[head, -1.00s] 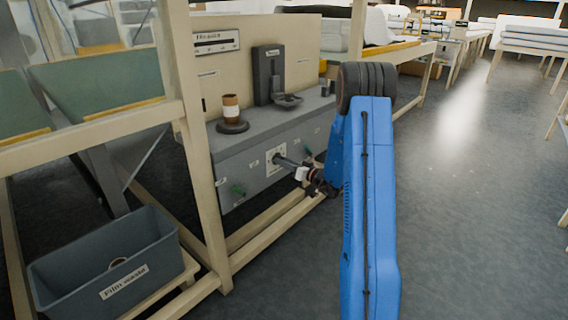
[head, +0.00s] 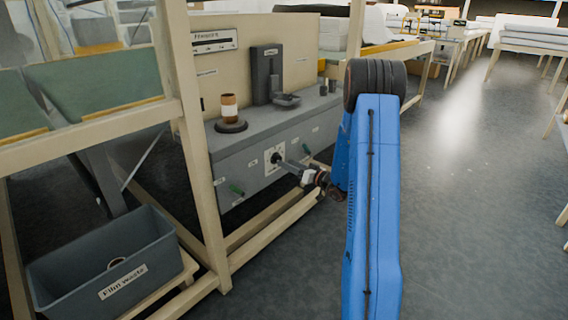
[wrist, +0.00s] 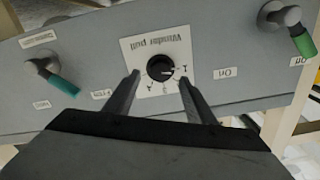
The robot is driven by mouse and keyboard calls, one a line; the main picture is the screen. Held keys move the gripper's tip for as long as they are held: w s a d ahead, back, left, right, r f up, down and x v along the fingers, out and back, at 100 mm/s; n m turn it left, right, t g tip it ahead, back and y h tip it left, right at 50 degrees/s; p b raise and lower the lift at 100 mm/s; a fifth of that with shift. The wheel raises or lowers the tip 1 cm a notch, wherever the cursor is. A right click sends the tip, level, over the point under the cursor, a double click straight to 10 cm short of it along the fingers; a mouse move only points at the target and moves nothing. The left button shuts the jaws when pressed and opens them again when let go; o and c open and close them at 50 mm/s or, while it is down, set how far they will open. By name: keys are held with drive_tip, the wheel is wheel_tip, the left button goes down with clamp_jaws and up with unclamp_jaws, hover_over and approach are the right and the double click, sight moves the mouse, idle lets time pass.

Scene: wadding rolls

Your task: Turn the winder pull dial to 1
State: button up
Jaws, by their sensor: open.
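The winder pull dial (wrist: 160,68) is a round black knob on a white plate (wrist: 158,48) lettered "Winder pull". Scale marks and figures run along one side of the knob. In the wrist view the plate appears upside down, and I cannot tell for sure which figure the dial points to. My gripper (wrist: 160,78) is open, with one finger on each side of the dial in that view; no contact shows.
Green-tipped levers flank the dial in the wrist view, one at the left (wrist: 55,76) and one at the right (wrist: 292,28). A cream frame post (head: 203,160) stands left of the box. A grey "Film waste" bin (head: 110,262) sits low at the left.

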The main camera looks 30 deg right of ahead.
drive_tip(key=v, duration=1.3)
drive_tip(key=shift+s, duration=0.3)
